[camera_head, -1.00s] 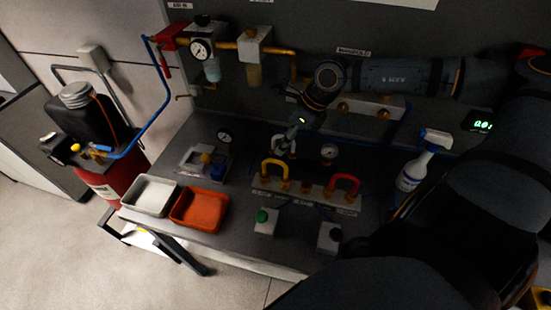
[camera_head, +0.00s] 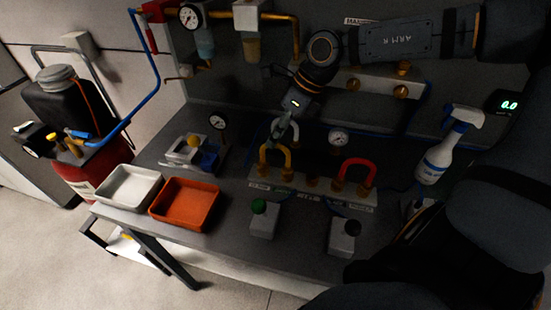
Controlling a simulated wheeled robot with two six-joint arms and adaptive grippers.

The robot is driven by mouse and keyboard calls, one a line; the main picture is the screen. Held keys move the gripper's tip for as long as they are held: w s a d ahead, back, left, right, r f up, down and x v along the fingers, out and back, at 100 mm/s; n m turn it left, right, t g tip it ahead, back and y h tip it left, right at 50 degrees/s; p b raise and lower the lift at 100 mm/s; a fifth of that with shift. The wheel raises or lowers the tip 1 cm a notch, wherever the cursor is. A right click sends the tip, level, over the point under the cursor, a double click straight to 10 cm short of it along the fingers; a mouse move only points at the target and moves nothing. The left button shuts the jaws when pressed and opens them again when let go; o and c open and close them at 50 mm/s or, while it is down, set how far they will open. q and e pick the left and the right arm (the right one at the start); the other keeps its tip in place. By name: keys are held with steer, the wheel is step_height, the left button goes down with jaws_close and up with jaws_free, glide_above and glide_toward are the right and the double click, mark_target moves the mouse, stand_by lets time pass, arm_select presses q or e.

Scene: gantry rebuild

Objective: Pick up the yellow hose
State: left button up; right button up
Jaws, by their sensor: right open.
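The yellow hose (camera_head: 289,157) is a short upside-down U standing on brass fittings on the manifold block on the bench. A red hose (camera_head: 356,164) of the same shape stands to its right. My right arm comes in from the right, and its gripper (camera_head: 281,138) points down just above and behind the top of the yellow hose. The gripper is open with nothing seen held. It overlaps the hose in the picture, so I cannot tell if they touch. A pale grey loop (camera_head: 296,131) shows beside the fingers. My left gripper is out of view.
An orange tray (camera_head: 186,222) and a white tray (camera_head: 128,204) sit at the bench's left front. A spray bottle (camera_head: 438,158) stands right. Green-capped (camera_head: 263,222) and black-capped (camera_head: 344,236) blocks stand before the manifold. A gauge (camera_head: 338,139) is behind it.

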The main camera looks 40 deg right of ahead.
steer(key=x, duration=0.4)
steer(key=shift+w+a+f+p, duration=0.15)
steer(key=shift+a+p, duration=0.1)
steer(key=shift+p, duration=0.05)
steer(key=shift+d, duration=0.1)
steer(key=shift+c, duration=0.8)
jaws_close()
